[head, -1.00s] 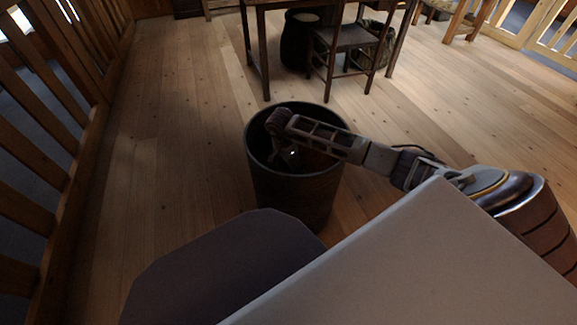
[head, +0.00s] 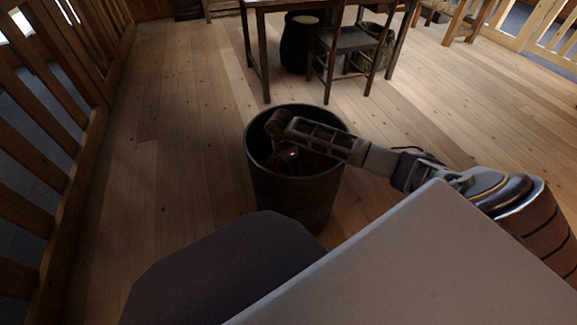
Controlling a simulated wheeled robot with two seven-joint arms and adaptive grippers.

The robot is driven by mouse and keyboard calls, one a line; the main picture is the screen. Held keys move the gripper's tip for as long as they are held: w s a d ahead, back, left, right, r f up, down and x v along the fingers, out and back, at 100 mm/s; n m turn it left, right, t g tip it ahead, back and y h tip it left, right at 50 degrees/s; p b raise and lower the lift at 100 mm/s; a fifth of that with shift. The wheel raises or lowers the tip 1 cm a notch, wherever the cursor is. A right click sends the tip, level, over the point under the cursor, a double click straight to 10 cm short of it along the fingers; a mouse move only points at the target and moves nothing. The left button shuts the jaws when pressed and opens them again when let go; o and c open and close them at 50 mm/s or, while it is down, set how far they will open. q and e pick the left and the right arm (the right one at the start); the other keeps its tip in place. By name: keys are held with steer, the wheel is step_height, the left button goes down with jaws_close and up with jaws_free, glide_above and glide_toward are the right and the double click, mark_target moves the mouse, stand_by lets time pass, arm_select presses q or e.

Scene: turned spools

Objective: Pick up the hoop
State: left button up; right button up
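I cannot make out a hoop in the head view; the inside of the dark round bin (head: 295,200) is too dark to tell what lies in it. The bin stands upright on the floor in the middle. My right arm comes in from the right, and my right gripper (head: 281,150) points down inside the bin's mouth. Its fingers are dark and partly hidden against the bin's inside, so I cannot tell if they are open or shut. A small reddish glint shows beside them. My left gripper is not in view.
A wooden railing (head: 85,165) runs along the left. A table (head: 257,50) and a wooden chair (head: 345,45) stand behind the bin, with a dark barrel-like container (head: 296,45) under the table. The plank floor (head: 180,110) left of the bin is clear.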

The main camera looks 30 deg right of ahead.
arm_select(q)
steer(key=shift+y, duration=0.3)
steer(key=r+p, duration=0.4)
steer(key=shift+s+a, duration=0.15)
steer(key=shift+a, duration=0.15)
arm_select(e)
step_height(320, 180, up, 10)
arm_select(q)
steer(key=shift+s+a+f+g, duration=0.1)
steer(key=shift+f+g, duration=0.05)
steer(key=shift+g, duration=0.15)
